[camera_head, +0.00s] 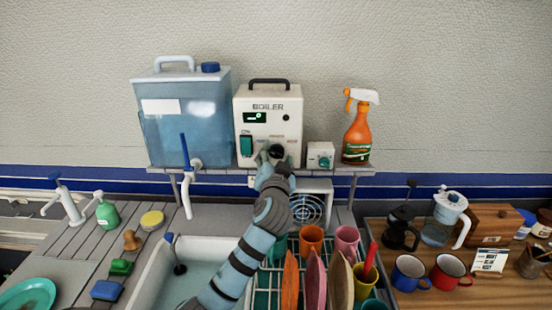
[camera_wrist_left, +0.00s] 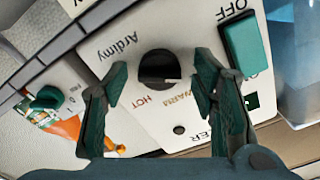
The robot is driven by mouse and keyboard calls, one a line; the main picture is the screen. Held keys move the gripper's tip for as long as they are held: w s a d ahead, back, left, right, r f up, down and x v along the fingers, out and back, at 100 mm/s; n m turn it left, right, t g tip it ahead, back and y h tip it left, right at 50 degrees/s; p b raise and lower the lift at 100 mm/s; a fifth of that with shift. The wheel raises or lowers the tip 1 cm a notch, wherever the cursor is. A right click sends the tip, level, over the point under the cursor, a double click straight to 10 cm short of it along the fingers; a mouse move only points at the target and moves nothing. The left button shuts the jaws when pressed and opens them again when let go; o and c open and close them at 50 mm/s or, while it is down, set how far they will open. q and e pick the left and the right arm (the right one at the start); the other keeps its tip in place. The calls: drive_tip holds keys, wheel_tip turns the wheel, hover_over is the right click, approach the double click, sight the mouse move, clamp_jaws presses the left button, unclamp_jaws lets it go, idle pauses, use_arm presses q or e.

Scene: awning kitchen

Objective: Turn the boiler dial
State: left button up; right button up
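The white boiler (camera_head: 268,105) stands on the shelf, with a lit display and a green switch on its front. Its round black dial (camera_head: 277,151) is low on the front. In the wrist view the dial (camera_wrist_left: 158,68) sits between the two fingers, with "HOT" and "WARM" printed beside it. My left gripper (camera_head: 272,157) is in front of the boiler's lower front. In the wrist view the gripper (camera_wrist_left: 160,72) is open, with a finger on each side of the dial and visible gaps. My right gripper is in neither view.
A blue water tank (camera_head: 185,115) stands left of the boiler. A small white box with a green knob (camera_head: 320,156) and an orange spray bottle (camera_head: 357,130) stand to its right. Below are a sink (camera_head: 150,275) and a rack of dishes (camera_head: 268,280).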

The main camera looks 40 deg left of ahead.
use_arm(q)
drive_tip(key=shift+s, duration=0.1)
drive_tip(key=v, duration=1.2)
